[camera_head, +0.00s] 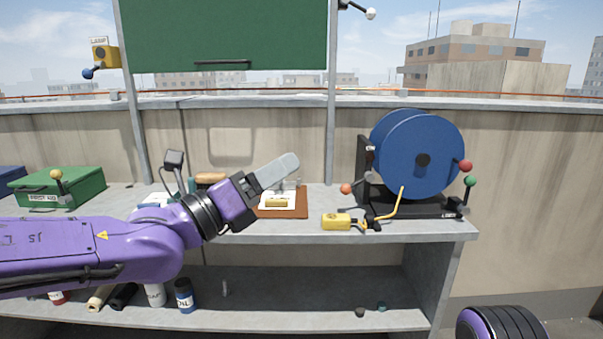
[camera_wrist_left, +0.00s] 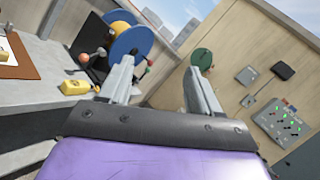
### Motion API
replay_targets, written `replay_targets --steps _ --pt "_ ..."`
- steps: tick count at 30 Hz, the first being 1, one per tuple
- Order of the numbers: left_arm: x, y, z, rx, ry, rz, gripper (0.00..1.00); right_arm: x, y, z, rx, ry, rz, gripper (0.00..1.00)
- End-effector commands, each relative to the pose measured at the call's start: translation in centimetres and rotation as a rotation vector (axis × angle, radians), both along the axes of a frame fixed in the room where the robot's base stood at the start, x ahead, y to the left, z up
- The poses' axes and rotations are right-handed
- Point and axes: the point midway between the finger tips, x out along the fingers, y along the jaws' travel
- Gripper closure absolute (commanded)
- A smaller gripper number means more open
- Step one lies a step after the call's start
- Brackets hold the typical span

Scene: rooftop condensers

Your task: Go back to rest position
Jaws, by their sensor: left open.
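My left gripper (camera_head: 280,172) is on a purple arm that comes in from the left in the head view. It is held in the air in front of the bench (camera_head: 300,234), above its top. In the left wrist view my left gripper (camera_wrist_left: 160,85) shows two grey fingers spread apart with nothing between them. Its fingers point toward the blue reel and a wall. At the lower right of the head view there is a purple and black rounded part, probably mine. My right gripper does not show.
A blue reel (camera_head: 415,150) with coloured knobs stands on the bench at right, beside a yellow box (camera_head: 336,221). A clipboard (camera_head: 298,210) lies at the middle. A green first aid box (camera_head: 80,186) is at left. The lower shelf (camera_head: 300,290) holds bottles. A control panel (camera_wrist_left: 282,122) is on the wall.

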Motion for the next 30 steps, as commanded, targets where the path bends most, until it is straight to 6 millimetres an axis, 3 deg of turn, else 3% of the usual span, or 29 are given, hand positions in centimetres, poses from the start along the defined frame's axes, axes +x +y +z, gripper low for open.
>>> replay_targets --steps 11,14,17,20,24,26,30 --pt "0.5 1.1 0.0 -0.445 0.406 -0.103 0.37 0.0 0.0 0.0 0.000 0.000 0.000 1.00" --pt "1.1 2.0 -0.9 -0.651 0.591 -0.134 0.37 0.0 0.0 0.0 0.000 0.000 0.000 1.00" --pt "2.3 3.3 -4.2 -0.934 0.850 -0.150 0.37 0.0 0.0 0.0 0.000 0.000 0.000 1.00" --pt "4.1 5.6 -11.3 -1.347 1.179 -0.114 0.37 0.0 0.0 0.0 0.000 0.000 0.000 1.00" --pt "4.3 9.6 -23.7 -1.957 1.475 0.041 0.37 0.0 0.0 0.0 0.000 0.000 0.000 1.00" --pt "3.4 11.3 -28.9 -2.192 1.520 0.134 0.37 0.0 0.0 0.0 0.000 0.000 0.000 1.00" --pt "-1.2 15.5 -40.2 -2.671 1.453 0.404 0.37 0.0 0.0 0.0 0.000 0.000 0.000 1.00"
